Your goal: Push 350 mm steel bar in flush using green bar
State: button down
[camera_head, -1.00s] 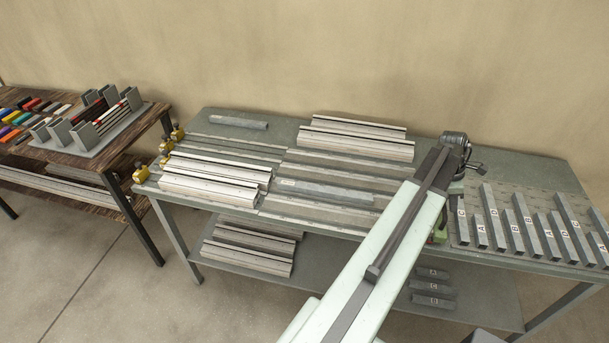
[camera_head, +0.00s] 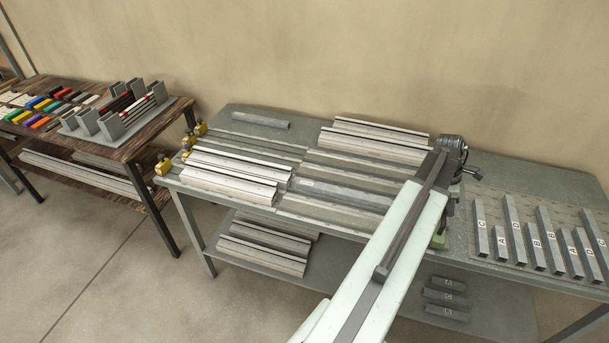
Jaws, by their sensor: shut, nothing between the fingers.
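A dark grey steel bar (camera_head: 345,196) lies lengthwise in a channel on the bench, with a small pale label near its left end. Its right end is close to my arm, and I cannot tell whether it is flush. My gripper (camera_head: 449,208) is shut and empty, mostly hidden behind my arm, right of the bar and over the bench. A small green patch (camera_head: 438,241) shows below it; I cannot tell what it belongs to. Green pieces (camera_head: 42,105) lie among coloured ones on the left table.
A loose grey bar (camera_head: 260,120) lies back left. The lower shelf holds more bars.

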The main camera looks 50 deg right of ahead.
jog(key=w+a, duration=0.5)
jog(key=w, duration=0.9)
jog(key=w+a, duration=0.6)
jog(key=w, duration=0.9)
jog(key=w+a, duration=0.6)
jog(key=w, duration=0.8)
jog(key=shift+w, duration=0.25)
dwell(1.8)
jog(key=shift+w+a, duration=0.15)
jog(key=shift+w, duration=0.3)
dwell(0.6)
